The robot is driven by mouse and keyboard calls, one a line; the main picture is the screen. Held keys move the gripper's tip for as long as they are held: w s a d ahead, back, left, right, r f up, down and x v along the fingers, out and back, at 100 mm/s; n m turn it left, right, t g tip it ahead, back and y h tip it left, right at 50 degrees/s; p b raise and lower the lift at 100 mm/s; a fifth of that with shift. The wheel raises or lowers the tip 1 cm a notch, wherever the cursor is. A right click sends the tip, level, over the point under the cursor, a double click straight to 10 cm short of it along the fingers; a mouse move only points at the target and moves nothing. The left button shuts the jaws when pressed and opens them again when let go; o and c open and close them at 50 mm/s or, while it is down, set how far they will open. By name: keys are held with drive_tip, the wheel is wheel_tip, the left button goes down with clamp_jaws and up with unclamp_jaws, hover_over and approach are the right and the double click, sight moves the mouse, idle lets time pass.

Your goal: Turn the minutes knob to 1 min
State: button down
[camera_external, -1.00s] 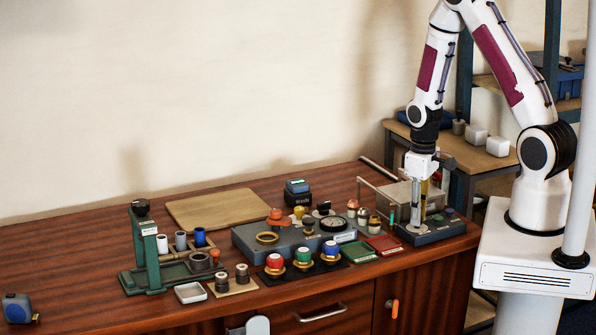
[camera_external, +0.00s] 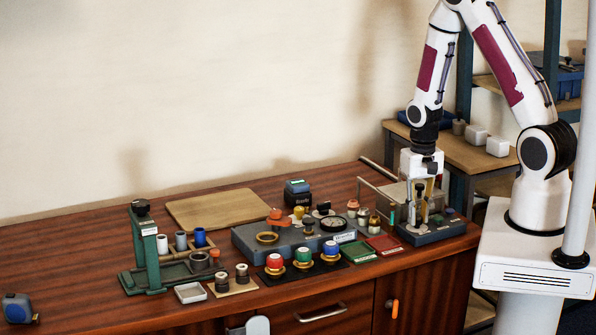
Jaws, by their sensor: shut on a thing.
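My gripper (camera_external: 426,220) points straight down over the blue-grey control box (camera_external: 428,238) at the right end of the bench. Its two fingers stand side by side and are shut on a small knob on top of the box, apparently the minutes knob. The fingers hide most of that knob, and its pointer and any minute marks are too small to read.
A grey panel with a dial (camera_external: 333,224) and several coloured knobs lie farther left. The bench's front edge is near.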

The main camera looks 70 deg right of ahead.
sight(418, 218)
drive_tip(key=shift+m, duration=1.8)
drive_tip(key=c, duration=1.9)
unclamp_jaws()
drive_tip(key=shift+r, duration=0.2)
drive_tip(key=shift+r, duration=0.75)
wheel_tip(418, 218, up, 10)
